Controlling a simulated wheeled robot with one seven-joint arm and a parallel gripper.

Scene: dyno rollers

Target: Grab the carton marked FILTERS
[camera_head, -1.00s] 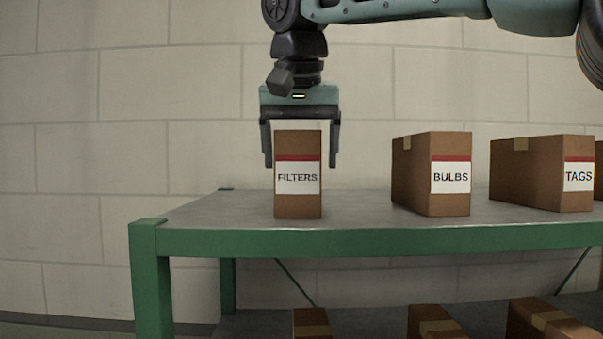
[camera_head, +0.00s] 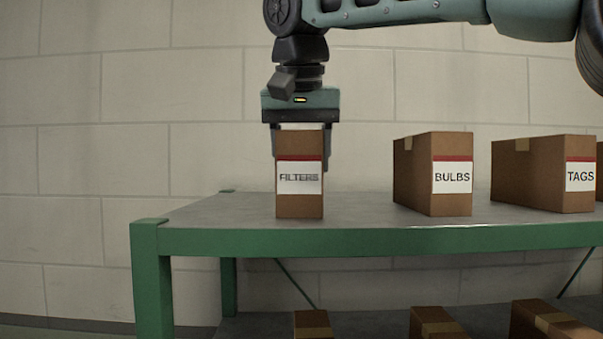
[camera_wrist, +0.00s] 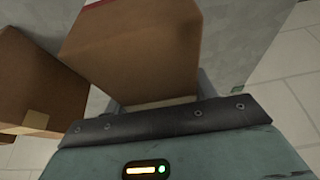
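The brown carton marked FILTERS (camera_head: 300,206) stands upright near the left end of the green-framed shelf top (camera_head: 365,205), its white label with a red band facing me. My gripper (camera_head: 300,160) points straight down over it, with one finger against each side. The fingers are shut on the carton, and its base still rests on the shelf. In the wrist view the same carton (camera_wrist: 135,50) fills the space between the fingers, which are mostly hidden.
A carton marked BULBS (camera_head: 451,202) and one marked TAGS (camera_head: 577,203) stand to the right, with a clear gap beside FILTERS. More cartons (camera_head: 435,322) sit on the lower shelf. A block wall (camera_head: 80,150) is behind.

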